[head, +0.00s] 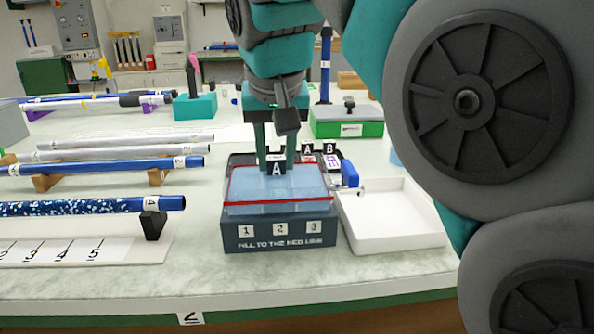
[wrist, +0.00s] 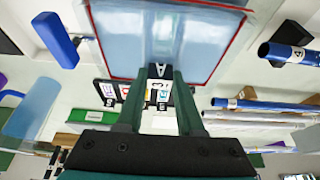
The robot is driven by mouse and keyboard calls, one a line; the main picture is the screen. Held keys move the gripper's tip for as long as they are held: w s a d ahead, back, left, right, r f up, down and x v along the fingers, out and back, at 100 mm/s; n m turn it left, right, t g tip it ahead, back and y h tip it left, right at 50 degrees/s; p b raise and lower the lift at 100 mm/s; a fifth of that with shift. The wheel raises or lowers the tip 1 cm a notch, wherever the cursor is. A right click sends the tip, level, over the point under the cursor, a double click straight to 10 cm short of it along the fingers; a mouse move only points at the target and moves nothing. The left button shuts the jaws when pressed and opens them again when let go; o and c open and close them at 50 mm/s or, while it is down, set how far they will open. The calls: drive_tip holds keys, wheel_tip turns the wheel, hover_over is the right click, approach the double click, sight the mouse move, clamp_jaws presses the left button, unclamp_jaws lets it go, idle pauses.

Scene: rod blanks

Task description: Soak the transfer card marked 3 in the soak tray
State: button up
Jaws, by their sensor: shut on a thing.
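The soak tray (head: 280,232) is a dark blue box with places marked 1, 2 and 3, and has clear bluish walls with a red line. The tab also shows between the fingertips in the wrist view (wrist: 159,70). Behind the tray, a black card holder (head: 242,159) has more cards with black A and B tabs.
A white empty tray (head: 392,225) stands close on the right, with a blue-handled tool (head: 349,174) near its back corner. Blue and silver rods (head: 120,168) lie on supports at left. A green box (head: 347,128) stands behind. The bench's front edge is clear.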

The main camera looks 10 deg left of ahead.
sight(277, 159)
drive_tip(key=shift+r+p, duration=1.65)
drive_tip(key=shift+r, duration=1.35)
